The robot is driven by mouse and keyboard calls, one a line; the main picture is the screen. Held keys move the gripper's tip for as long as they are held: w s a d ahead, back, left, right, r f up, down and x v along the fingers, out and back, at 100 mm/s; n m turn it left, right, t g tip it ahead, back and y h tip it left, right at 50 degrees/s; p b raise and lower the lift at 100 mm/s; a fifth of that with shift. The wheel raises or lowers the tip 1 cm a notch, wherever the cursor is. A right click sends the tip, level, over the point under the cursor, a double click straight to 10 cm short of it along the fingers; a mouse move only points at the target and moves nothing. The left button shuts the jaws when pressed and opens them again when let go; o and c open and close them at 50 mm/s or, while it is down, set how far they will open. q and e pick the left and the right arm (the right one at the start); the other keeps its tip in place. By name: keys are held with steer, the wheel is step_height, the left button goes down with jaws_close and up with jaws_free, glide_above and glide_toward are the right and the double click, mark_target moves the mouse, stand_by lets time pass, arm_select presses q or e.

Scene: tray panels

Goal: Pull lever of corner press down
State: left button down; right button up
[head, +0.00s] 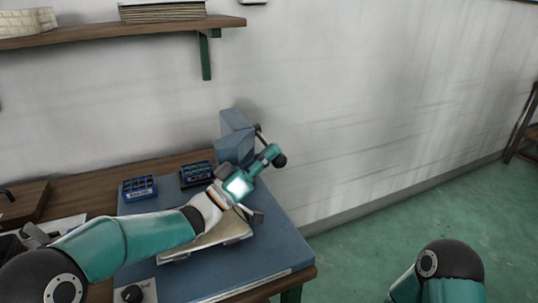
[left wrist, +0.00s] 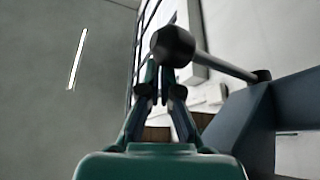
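The corner press (head: 236,137) is a blue-grey block at the back right of the bench; its side also shows in the left wrist view (left wrist: 250,120). Its lever is a thin rod (left wrist: 225,65) ending in a black ball knob (left wrist: 172,46), which also shows in the head view (head: 280,160). My left gripper (head: 270,155) is right at the knob. In the left wrist view its fingers (left wrist: 160,80) have a narrow gap between them, with the knob overlapping the tips. I cannot tell whether they touch it. My right gripper is out of view.
A blue mat (head: 265,250) covers the bench end, with a pale tray (head: 235,232) under my left arm. Two small blue racks (head: 139,188) (head: 196,174) stand behind. A wooden shelf (head: 120,33) hangs on the wall. The green floor at right is clear.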

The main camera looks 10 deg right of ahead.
arm_select(q)
steer(key=shift+d+f, duration=0.15)
steer(key=shift+f, duration=0.15)
